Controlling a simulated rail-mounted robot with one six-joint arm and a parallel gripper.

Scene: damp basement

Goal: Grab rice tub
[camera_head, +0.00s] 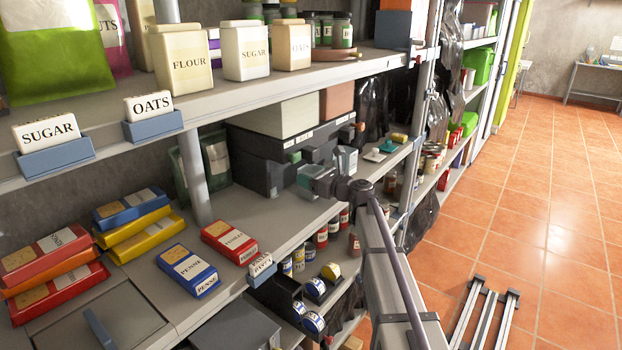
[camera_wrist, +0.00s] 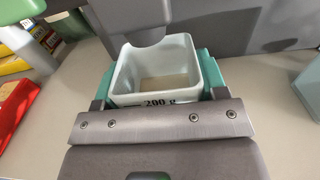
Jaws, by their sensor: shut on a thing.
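A small white open-topped tub (camera_wrist: 155,72) shows in the wrist view, marked "200 g" on its near side. A beige patch shows at its bottom; I cannot tell whether this is rice or the tub's floor. My gripper (camera_wrist: 158,84) is shut on the tub, with teal pads at its left and right sides. In the head view my gripper (camera_head: 308,172) is above the middle shelf, in front of dark grey boxes. The tub cannot be made out clearly there, and no rice label is readable.
Dark storage boxes (camera_head: 262,160) stand close behind my gripper. Pasta boxes (camera_head: 188,268) lie to the left on the shelf. Cans (camera_head: 321,236) stand below. The upper shelf (camera_head: 225,88) carries flour, sugar and oats tubs. Bare shelf (camera_head: 262,222) lies left of my arm.

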